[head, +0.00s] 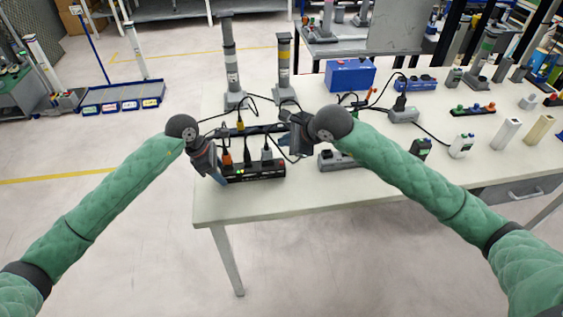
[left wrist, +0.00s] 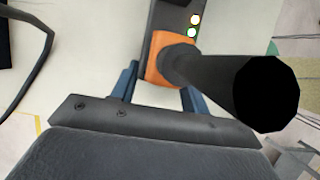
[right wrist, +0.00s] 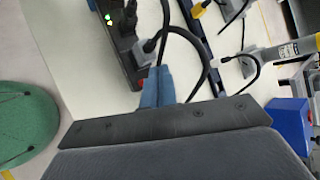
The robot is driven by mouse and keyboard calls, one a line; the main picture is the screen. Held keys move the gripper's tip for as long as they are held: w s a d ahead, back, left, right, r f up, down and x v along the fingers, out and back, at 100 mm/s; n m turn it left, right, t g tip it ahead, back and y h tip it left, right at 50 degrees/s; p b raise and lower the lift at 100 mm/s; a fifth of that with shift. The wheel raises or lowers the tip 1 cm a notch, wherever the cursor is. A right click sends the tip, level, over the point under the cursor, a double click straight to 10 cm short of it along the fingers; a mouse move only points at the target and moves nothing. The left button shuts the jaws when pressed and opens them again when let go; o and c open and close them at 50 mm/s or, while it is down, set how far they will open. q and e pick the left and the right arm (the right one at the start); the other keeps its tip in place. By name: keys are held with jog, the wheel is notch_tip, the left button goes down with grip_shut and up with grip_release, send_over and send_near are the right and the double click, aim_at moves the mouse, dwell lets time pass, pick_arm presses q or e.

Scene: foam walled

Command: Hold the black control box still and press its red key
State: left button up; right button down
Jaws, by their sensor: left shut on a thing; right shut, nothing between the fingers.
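The black control box (head: 262,176) lies long and narrow near the table's front edge, with an orange plug (head: 226,157), a black plug (head: 248,155) and a grey plug (head: 267,154) standing in it. My left gripper (head: 221,176) is shut on the box's left end, beside the orange plug; that plug (left wrist: 170,58) and its thick black body hide much of the hold in the left wrist view. A small red key (right wrist: 141,84) shows at the box's other end in the right wrist view. My right gripper (right wrist: 158,84) is shut and empty, just beside that end; contact with the key cannot be told.
Black cables loop close to my right gripper. A dark rail (head: 255,129) lies behind the box, and a grey socket block (head: 338,160) stands to its right. Grey posts (head: 284,65) and a blue case (head: 349,75) stand further back. The table's front left corner is clear.

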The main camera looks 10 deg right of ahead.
pick_arm(q)
jog(key=o, duration=1.2)
